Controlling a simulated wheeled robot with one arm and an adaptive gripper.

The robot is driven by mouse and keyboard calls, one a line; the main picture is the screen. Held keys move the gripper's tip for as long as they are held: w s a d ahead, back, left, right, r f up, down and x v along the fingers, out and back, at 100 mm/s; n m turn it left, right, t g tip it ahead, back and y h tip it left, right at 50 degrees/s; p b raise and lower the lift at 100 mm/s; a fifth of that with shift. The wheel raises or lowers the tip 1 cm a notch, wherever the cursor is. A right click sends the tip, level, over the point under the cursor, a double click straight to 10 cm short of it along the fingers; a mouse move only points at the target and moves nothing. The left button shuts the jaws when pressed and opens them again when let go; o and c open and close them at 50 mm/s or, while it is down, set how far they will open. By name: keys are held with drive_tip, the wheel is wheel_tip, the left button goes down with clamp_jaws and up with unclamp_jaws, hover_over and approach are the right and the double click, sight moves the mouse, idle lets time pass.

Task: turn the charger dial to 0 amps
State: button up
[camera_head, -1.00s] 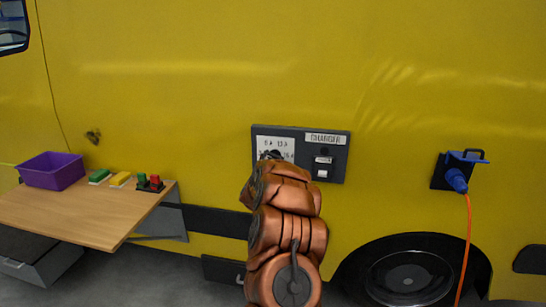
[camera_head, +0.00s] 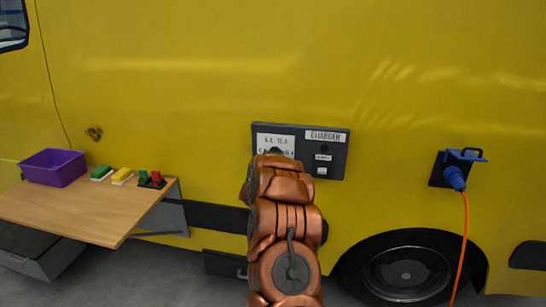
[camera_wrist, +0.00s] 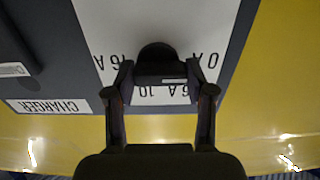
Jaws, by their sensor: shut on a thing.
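The charger panel (camera_head: 338,150) is a dark plate on the yellow vehicle side, with a white dial label (camera_head: 262,141). In the wrist view the label appears upside down, with 0 A at the right, then 6 A, 10 A and 16 A round to the left. The black dial (camera_wrist: 158,56) sits at its middle. A short white mark on the dial lies close to the 6 A lettering. My gripper (camera_wrist: 161,72) is shut on the dial, one finger on each side. In the head view my arm hides most of the dial.
A wooden shelf (camera_head: 100,214) at the left holds a purple bin (camera_head: 54,168) and several small coloured items. A blue plug (camera_head: 455,178) with an orange cable is at the right, above a wheel (camera_head: 408,276). Switches (camera_head: 322,170) sit on the panel beside the dial.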

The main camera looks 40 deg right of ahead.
drive_tip(key=o, duration=1.2)
drive_tip(key=shift+c, duration=0.2)
drive_tip(key=shift+a, duration=0.1)
drive_tip(key=v, duration=1.1)
drive_tip(key=shift+s+a, duration=0.25)
drive_tip(key=shift+a, duration=0.1)
